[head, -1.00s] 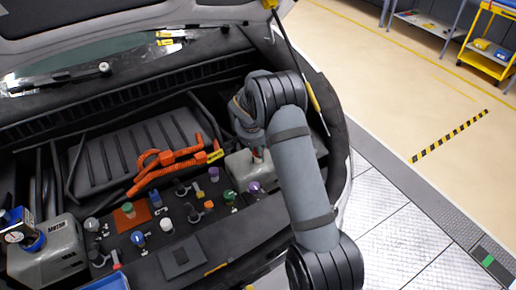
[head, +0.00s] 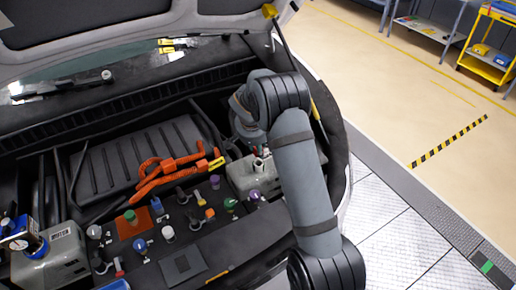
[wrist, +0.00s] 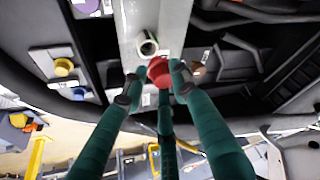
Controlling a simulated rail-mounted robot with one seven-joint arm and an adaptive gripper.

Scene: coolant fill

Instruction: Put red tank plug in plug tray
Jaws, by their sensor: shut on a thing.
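The red tank plug (wrist: 158,70) sits between the fingertips of my gripper (wrist: 156,80) in the wrist view. My gripper is shut on it. The plug is apart from the open neck (wrist: 147,45) of the pale tank (wrist: 140,15). In the head view the tank (head: 262,180) stands at the right of the engine bay, its open neck (head: 258,163) showing.
A grey motor-oil container (head: 50,255) stands at far left. The open hood (head: 120,25) hangs above.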

